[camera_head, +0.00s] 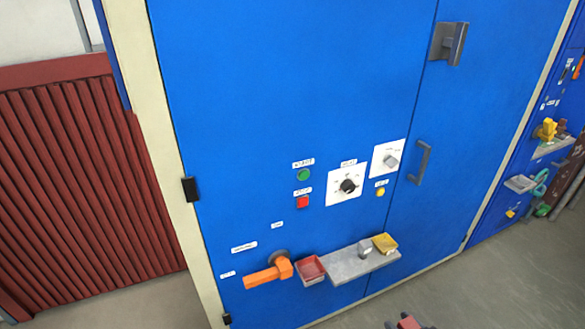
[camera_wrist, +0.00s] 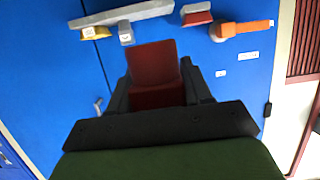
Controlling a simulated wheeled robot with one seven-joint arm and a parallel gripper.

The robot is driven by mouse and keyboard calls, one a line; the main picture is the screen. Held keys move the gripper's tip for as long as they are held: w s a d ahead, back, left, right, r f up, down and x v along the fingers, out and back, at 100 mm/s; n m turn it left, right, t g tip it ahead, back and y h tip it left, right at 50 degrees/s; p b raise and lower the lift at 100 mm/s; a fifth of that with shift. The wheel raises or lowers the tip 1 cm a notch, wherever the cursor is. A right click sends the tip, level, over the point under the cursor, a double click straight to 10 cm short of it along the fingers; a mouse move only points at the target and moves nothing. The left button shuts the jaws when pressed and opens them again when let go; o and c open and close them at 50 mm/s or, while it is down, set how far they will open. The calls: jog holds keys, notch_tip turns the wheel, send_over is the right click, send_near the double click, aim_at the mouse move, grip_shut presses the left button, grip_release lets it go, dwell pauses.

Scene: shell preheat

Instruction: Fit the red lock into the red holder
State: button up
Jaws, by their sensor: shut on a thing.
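The red lock (camera_wrist: 153,65) is a dark red block held between the two black fingers of my gripper (camera_wrist: 158,88) in the wrist view. A piece of it also shows at the bottom edge of the head view (camera_head: 408,322). My gripper is shut on it, apart from the cabinet. The red holder (camera_head: 311,268) is a small open red tray on the blue cabinet's front, between an orange handle and a grey shelf. In the wrist view the red holder (camera_wrist: 197,17) is near the top, beyond the lock and to its right.
The orange handle (camera_head: 268,273) sticks out left of the holder. The grey shelf (camera_head: 345,266) to its right carries a silver lock (camera_head: 365,249) and a yellow holder (camera_head: 385,243). Buttons and dials are above. Grey floor is open in front of the cabinet.

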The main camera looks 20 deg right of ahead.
jog(key=w+a+r+y, duration=0.1)
jog(key=w+a, duration=0.1)
jog(key=w, duration=0.3)
jog(key=w+a+r, duration=0.2)
jog(key=w, duration=0.3)
jog(key=w+a+r+n, duration=0.1)
jog(key=w+a+r, duration=0.2)
jog(key=a, duration=0.4)
jog(key=w+a+r+n+y, duration=0.1)
jog(key=w+a+r, duration=0.2)
jog(key=w+a, duration=0.2)
jog(key=w+a+r+y, duration=0.1)
jog(key=w+a+r, duration=0.2)
jog(key=a, duration=0.7)
jog(key=shift+w+a+n, duration=0.2)
jog(key=shift+w+n, duration=0.2)
jog(key=shift+w, duration=0.6)
